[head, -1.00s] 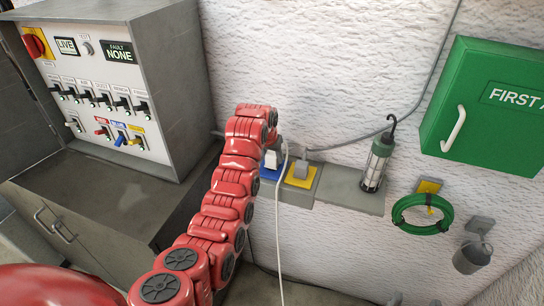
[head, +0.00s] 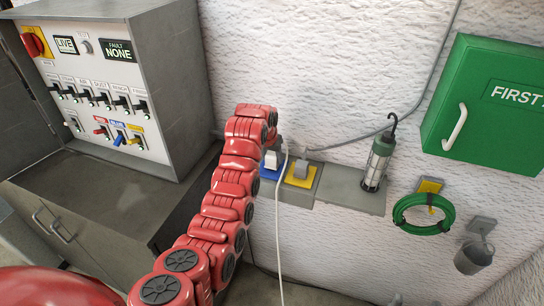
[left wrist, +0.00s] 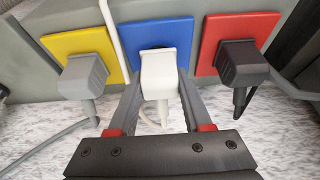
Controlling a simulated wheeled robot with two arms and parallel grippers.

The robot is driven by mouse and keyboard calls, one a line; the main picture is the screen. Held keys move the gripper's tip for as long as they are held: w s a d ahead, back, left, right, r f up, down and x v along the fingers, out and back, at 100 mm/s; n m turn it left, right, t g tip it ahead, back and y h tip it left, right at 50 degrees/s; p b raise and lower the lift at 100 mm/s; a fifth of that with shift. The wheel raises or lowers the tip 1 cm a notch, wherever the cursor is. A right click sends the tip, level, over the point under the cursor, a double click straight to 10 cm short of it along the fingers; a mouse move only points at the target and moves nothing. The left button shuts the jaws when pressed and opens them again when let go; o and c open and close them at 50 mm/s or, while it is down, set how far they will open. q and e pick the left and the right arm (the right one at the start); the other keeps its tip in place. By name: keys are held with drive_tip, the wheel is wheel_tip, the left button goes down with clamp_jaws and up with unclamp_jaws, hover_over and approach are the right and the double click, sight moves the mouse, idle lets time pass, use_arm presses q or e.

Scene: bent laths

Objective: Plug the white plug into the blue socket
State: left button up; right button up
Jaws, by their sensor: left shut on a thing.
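The white plug (left wrist: 159,78) is held between the two fingers of my left gripper (left wrist: 160,88). It is right at the blue socket (left wrist: 168,32), in line with the socket's middle. A dark edge of the socket opening shows just above the plug; I cannot tell whether the plug is fully seated. In the head view the white plug (head: 272,160) is at the blue socket (head: 268,174), with my red arm beside it on the left. A white cord hangs down from the plug area. My right gripper is not in view.
A yellow socket (left wrist: 82,43) with a grey plug (left wrist: 84,76) and a red socket (left wrist: 228,30) with a dark plug (left wrist: 241,66) flank the blue one closely. A lamp (head: 377,160) stands on the ledge to the right. A switch cabinet (head: 165,90) stands left.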

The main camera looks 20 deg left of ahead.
use_arm(q)
drive_tip(key=shift+f, duration=0.4)
drive_tip(key=o, duration=1.3)
drive_tip(key=shift+s+r+b, duration=0.1)
drive_tip(key=shift+r+b, duration=0.2)
drive_tip(key=shift+b, duration=0.15)
drive_tip(key=b+v, duration=0.1)
drive_tip(key=v, duration=0.4)
drive_tip(key=shift+p+v, duration=3.5)
drive_tip(key=shift+v, duration=2.4)
